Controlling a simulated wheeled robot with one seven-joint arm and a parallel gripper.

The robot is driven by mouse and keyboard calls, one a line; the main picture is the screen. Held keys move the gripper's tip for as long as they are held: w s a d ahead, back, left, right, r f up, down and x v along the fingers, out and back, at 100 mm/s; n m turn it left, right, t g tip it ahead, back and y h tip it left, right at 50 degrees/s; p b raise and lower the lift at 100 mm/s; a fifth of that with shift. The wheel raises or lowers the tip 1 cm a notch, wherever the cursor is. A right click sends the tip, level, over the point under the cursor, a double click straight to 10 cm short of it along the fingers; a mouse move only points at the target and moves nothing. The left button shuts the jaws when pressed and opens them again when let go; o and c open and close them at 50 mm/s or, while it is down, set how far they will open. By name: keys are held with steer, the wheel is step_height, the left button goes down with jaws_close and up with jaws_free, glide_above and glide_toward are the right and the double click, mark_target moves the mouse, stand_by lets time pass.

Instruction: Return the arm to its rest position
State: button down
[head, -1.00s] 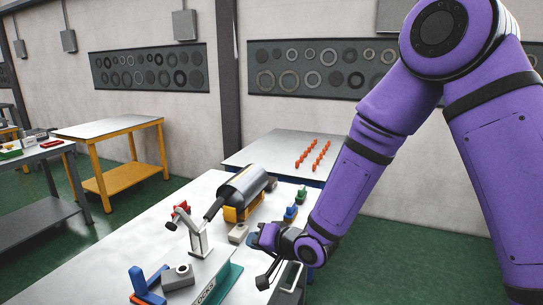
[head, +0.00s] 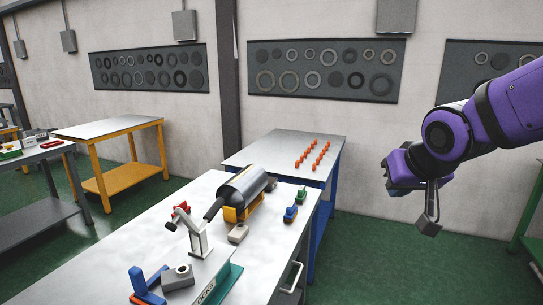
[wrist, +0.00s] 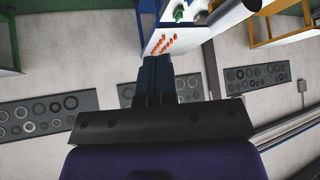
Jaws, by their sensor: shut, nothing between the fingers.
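My gripper (head: 428,222) hangs at the right of the head view, in the air to the right of the tables and clear of them. Its fingers are together with nothing between them. In the wrist view the dark gripper (wrist: 155,75) points toward a table with orange pegs. My purple arm reaches in from the right edge of the head view.
The near workbench (head: 110,235) holds a grey flanged cylinder (head: 243,187) on a yellow cradle, a white-and-red clamp stand (head: 195,232), and blue, green and grey blocks. Behind it a table (head: 265,150) carries several orange pegs (head: 312,155). Green floor lies open below my gripper.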

steer(key=s+d+r+g, duration=0.1)
steer(key=s+d+r, duration=0.1)
steer(key=s, duration=0.6)
steer(key=s+d+r+g, duration=0.1)
steer(key=s+d, duration=0.3)
steer(key=s, duration=0.5)
steer(key=shift+d+r+g+h, duration=0.3)
steer(key=shift+r, duration=0.1)
